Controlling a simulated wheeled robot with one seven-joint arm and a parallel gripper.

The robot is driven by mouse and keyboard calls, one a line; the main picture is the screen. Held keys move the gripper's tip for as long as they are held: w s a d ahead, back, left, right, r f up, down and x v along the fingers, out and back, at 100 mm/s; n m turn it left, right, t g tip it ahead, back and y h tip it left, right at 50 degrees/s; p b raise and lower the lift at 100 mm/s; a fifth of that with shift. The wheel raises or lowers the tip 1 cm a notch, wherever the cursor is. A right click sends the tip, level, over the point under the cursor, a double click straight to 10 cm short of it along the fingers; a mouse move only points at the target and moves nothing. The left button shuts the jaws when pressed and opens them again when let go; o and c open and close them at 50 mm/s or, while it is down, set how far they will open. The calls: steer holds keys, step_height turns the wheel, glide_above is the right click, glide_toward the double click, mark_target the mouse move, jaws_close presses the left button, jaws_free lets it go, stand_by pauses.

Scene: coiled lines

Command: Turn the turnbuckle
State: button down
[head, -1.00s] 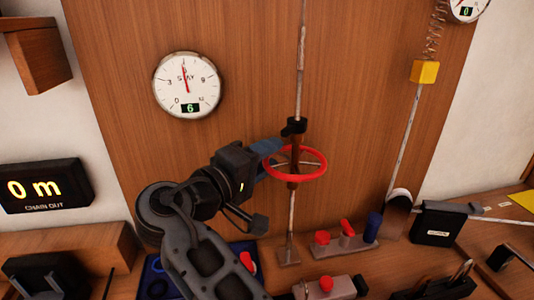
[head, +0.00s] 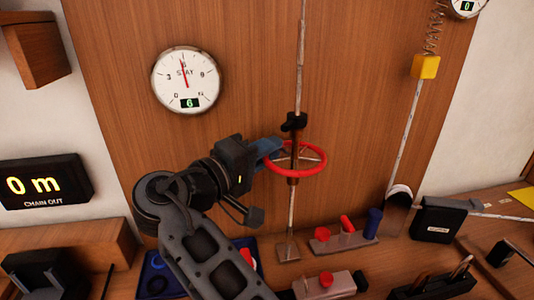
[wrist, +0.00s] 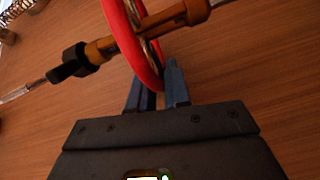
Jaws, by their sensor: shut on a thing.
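The turnbuckle stands upright on a thin rod before the wood panel, with a red handwheel (head: 310,171) around its brown body and a black collar (head: 294,121) above. In the wrist view the red wheel (wrist: 133,45) runs down between the blue fingers, and the brown body (wrist: 160,24) lies across the top. My gripper (head: 276,151) reaches in from the left at the wheel's left rim. In the wrist view my gripper (wrist: 156,88) is shut on the rim. The exact contact is partly hidden by the fingers. The dial marked STAY (head: 186,80) shows a green 6.
A chain-out display (head: 46,182) reads 0 m at left. Below the wheel are a bench with red levers and a blue knob (head: 373,223), and a black box (head: 438,220). The panel around the wheel is clear.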

steer(key=shift+w+f+m+g+h+b, duration=0.2)
steer(key=shift+m+g+h+b, duration=0.1)
steer(key=shift+m+g+h, duration=0.15)
steer(key=shift+w+f+m+g+h+b, duration=0.1)
steer(key=shift+w+m+g+h+b, duration=0.05)
steer(key=shift+m+g+h+b, duration=0.25)
steer(key=shift+w+d+r+m+g+h, duration=0.1)
steer(key=shift+w+d+m+g+h, duration=0.05)
steer(key=shift+m+g+h, duration=0.35)
steer(key=c, duration=1.1)
jaws_free()
steer(key=shift+r, duration=0.1)
steer(key=shift+b+v, duration=1.05)
steer(key=shift+v, duration=2.85)
steer(key=shift+c, duration=0.2)
